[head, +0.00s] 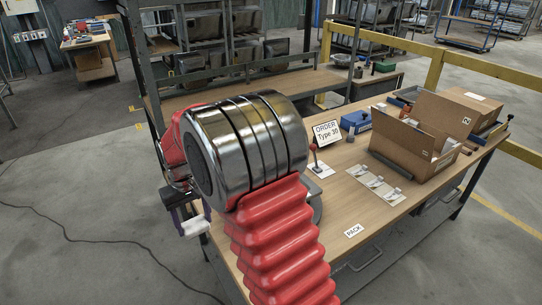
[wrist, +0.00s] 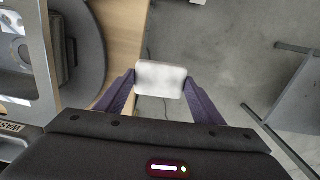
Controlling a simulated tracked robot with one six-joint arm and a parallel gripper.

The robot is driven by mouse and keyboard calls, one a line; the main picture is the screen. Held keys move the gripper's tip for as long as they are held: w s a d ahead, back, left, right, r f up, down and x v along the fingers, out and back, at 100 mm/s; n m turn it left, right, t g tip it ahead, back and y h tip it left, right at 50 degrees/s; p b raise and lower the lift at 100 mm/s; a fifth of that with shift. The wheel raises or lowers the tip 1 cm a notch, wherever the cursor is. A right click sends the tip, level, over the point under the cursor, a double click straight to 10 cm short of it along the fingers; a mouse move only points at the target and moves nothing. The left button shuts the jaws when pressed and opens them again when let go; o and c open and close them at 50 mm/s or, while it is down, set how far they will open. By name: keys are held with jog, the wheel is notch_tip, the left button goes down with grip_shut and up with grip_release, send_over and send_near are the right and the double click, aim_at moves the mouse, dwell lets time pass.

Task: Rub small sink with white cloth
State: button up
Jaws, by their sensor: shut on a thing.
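My gripper (wrist: 160,84) is shut on a white cloth (wrist: 160,78), a small rounded pad held between its two purple fingertips. In the head view the white cloth (head: 194,228) hangs in front of the wooden table's left end, beside my red arm. In the wrist view the cloth is over the floor, just off the table edge. At the left of the wrist view is a grey rounded surface (wrist: 92,50) with a dark basin-like shape (wrist: 65,45), cut off by the frame; I cannot tell if it is the small sink. My arm hides most of that area in the head view.
A metal rack (head: 225,60) stands behind. The floor at left is mostly free, with a cable (head: 75,238).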

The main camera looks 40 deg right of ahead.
jog(key=shift+d, duration=0.15)
jog(key=s+d+r, duration=0.2)
jog(key=d+r, duration=0.6)
jog(key=d, duration=0.4)
jog(key=s+d+r, duration=0.2)
jog(key=d+r, duration=0.6)
jog(key=d, duration=0.5)
jog(key=shift+s+d+m, duration=0.2)
jog(key=shift+s+m, duration=0.15)
jog(key=shift+m, duration=0.05)
jog(key=shift+f, duration=0.2)
jog(key=shift+f, duration=2.4)
notch_tip(320, 180, down, 9)
jog(key=shift+r, duration=0.2)
